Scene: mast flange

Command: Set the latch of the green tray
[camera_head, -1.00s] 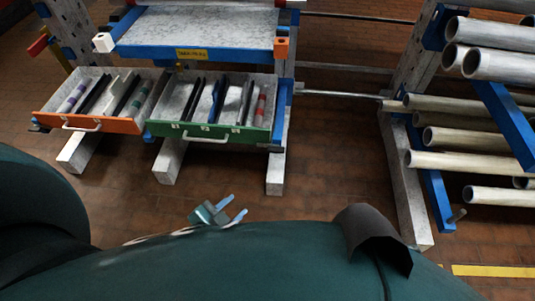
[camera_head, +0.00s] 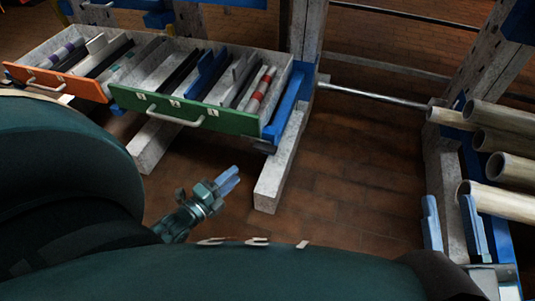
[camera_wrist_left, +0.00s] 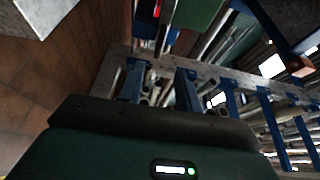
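The green tray (camera_head: 235,122) is in the upper left of the head view, pulled out of its rack, with a pale handle on its front and several long parts inside. A dark piece (camera_head: 262,146) sits under its right front corner; I cannot tell if this is the latch. A green panel (camera_wrist_left: 196,12) shows at the top of the left wrist view. My left gripper (camera_head: 229,179) is open and empty below and in front of the tray, apart from it. My right gripper (camera_head: 453,224) is open and empty at the lower right, well away from the tray.
An orange-fronted tray (camera_head: 58,82) adjoins the green one on the left. A grey rack foot (camera_head: 283,165) juts forward beneath the green tray's right end. A rack of pipes (camera_head: 497,141) stands at the right. The brown floor between the racks is clear.

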